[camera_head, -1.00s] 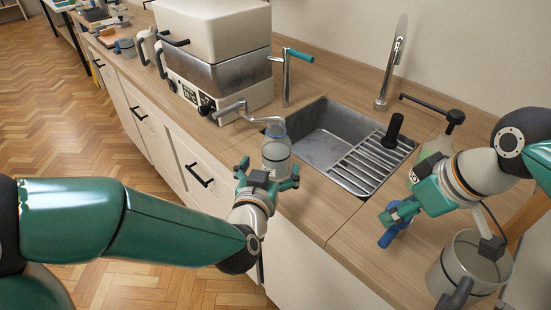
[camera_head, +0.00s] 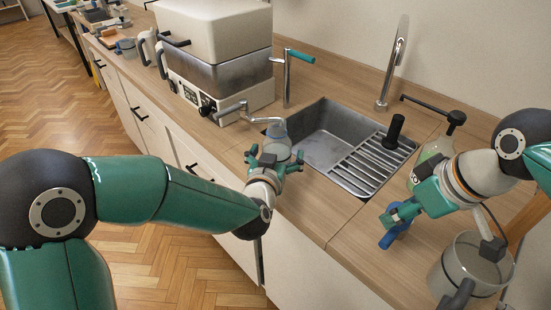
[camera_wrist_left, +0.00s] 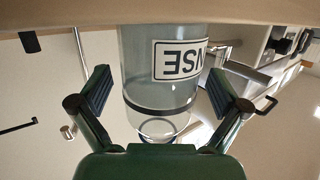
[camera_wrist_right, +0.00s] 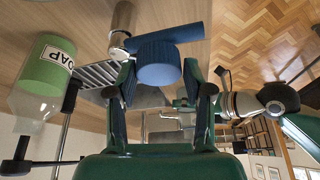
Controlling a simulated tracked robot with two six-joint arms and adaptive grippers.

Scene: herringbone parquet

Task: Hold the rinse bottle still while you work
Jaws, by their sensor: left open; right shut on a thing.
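The rinse bottle (camera_head: 279,133), clear with a white label, stands on the counter at the sink's front left corner. Its lower part is hidden behind my left gripper (camera_head: 275,158) in the head view. In the left wrist view the bottle (camera_wrist_left: 160,85) is between the spread fingers of my left gripper (camera_wrist_left: 155,88), with a gap on each side. My right gripper (camera_head: 397,216) is shut on a blue piece with a ridged round part and a bar (camera_wrist_right: 158,62), over the counter at the right; the piece also shows in the head view (camera_head: 390,240).
The sink (camera_head: 322,140) with its drain rack lies right of the bottle. A swing tap and a large boxy appliance (camera_head: 215,45) stand behind and left. A soap bottle (camera_wrist_right: 45,70) and a grey pot (camera_head: 470,262) stand near my right gripper. Counter between the grippers is clear.

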